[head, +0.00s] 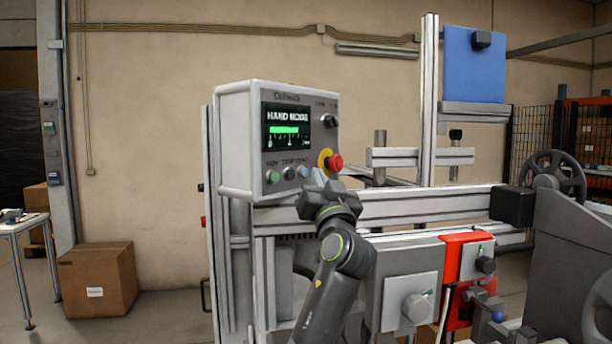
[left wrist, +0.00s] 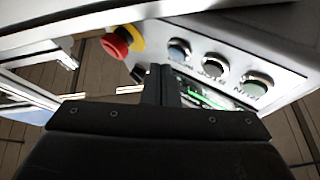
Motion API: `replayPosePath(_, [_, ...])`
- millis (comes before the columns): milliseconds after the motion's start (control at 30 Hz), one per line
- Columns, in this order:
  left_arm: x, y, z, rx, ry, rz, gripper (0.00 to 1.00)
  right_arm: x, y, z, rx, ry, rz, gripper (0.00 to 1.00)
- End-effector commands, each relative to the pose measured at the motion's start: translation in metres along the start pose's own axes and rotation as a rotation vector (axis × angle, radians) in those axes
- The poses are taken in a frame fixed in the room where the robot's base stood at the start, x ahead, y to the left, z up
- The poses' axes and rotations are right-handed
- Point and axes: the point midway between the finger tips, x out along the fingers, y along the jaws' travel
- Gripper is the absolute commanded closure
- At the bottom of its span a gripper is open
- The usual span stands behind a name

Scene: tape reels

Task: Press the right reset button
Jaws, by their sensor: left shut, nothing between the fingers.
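A grey control box (head: 228,140) carries a lit screen that reads HAND MODE. Contact cannot be told. My right gripper is not in view.
Metal rails (head: 420,205) and a handwheel (head: 555,175) stand to the right. A cardboard box (head: 97,280) is on the floor.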

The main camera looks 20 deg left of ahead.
Motion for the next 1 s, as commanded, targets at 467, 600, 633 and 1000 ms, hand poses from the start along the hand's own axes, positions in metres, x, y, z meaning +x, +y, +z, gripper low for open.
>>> replayPosePath(467, [-0.021,0.015,-0.013,-0.003,0.001,0.002,1.00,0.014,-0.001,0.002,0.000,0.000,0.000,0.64])
replayPosePath(600, [-0.030,0.022,-0.019,-0.003,0.000,0.001,1.00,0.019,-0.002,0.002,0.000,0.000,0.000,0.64])
replayPosePath(633, [-0.031,0.023,-0.021,-0.003,0.000,0.001,1.00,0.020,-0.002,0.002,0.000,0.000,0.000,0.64])
replayPosePath(1000, [-0.035,0.025,-0.025,0.000,0.000,0.000,1.00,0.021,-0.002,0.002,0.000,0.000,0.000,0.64])
